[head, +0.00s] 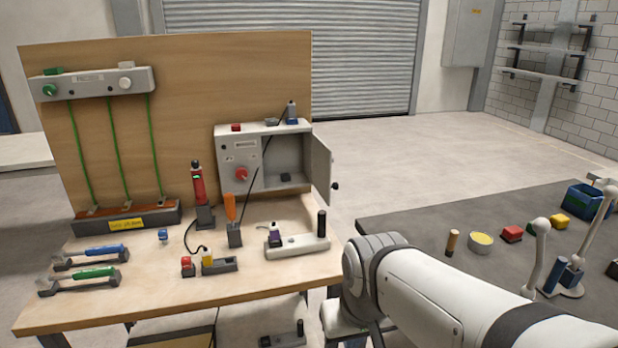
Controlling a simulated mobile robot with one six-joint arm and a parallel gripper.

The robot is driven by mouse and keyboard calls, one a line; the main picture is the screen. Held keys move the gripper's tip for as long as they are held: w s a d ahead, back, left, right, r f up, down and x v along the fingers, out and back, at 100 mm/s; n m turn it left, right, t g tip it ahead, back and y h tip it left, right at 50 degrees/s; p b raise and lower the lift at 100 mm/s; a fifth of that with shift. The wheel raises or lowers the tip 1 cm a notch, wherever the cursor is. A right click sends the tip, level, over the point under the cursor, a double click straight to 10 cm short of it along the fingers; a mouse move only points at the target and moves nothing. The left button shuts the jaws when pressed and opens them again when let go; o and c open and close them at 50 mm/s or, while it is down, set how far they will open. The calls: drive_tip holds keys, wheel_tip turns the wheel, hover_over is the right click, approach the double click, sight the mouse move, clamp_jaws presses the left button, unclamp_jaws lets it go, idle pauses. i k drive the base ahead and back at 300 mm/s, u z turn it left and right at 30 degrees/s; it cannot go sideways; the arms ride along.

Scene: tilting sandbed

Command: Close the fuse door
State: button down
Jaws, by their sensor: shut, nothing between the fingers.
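The fuse door (321,168) is a light grey panel hinged at the right side of a grey fuse box (228,150) on the wooden backboard. It stands open, swung outward to the right, with a small dark knob (335,186) near its free edge. The box's right compartment (284,160) is exposed, with a small dark item on its floor. My arm reaches in from the lower right and bends down in front of the bench's right edge. My gripper does not show; the arm's far end is hidden or out of frame.
The wooden bench (160,293) carries a red tester (198,186), an orange-handled tool (230,207), a grey fixture with a black post (300,244) and wrenches at left. A dark table (400,222) with small items stands at right. Floor beyond the door is clear.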

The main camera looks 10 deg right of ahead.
sight(322, 154)
drive_tip(key=i, duration=0.85)
drive_tip(key=u, duration=0.05)
